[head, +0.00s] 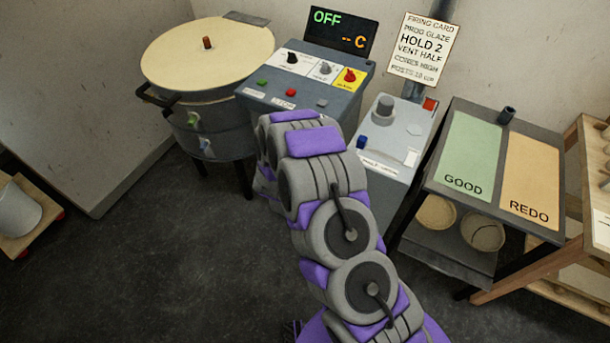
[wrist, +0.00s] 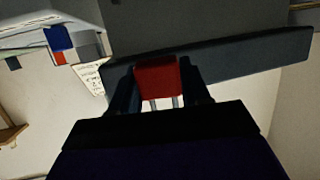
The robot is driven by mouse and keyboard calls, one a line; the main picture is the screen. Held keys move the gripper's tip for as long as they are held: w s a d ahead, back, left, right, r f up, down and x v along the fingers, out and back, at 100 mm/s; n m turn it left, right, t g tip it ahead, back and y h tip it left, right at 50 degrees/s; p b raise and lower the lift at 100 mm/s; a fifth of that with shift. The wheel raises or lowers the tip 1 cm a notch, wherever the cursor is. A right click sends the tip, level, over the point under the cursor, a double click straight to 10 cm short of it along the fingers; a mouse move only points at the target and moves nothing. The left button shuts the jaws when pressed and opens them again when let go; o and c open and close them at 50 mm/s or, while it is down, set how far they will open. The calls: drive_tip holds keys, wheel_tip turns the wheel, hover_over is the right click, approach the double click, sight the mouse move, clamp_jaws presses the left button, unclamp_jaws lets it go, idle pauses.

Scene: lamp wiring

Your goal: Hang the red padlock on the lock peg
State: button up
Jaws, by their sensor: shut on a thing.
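In the wrist view the red padlock (wrist: 158,80) is between the two dark fingers of my gripper (wrist: 160,88), which is shut on it. Two thin grey rods, which look like its shackle, show at the padlock's lower edge in the picture. In the head view my gripper and the padlock are hidden behind my arm, which reaches toward the control panel (head: 299,118). I cannot make out the lock peg for certain in either view. A small red block (head: 430,103) shows at the back of the grey box (head: 410,125), right of the panel.
The kiln (head: 205,60) stands left of the panel; its display (head: 340,32) reads OFF. The GOOD and REDO table (head: 480,205) is at right. In the wrist view a dark plate (wrist: 245,58) lies behind the padlock.

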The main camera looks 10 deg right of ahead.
wheel_tip(320, 180, down, 9)
drive_tip(key=s+a+m+g+h+b, duration=0.1)
drive_tip(key=s+a+m+h, duration=0.1)
drive_tip(key=s, duration=0.1)
drive_tip(key=w+d+f+g, duration=0.1)
drive_tip(key=w+d+f, duration=0.3)
drive_tip(key=w+d, duration=0.2)
drive_tip(key=shift+w+d+f+m, duration=0.15)
drive_tip(key=shift+w+d+m, duration=0.15)
drive_tip(key=shift+d, duration=0.7)
idle(0.6)
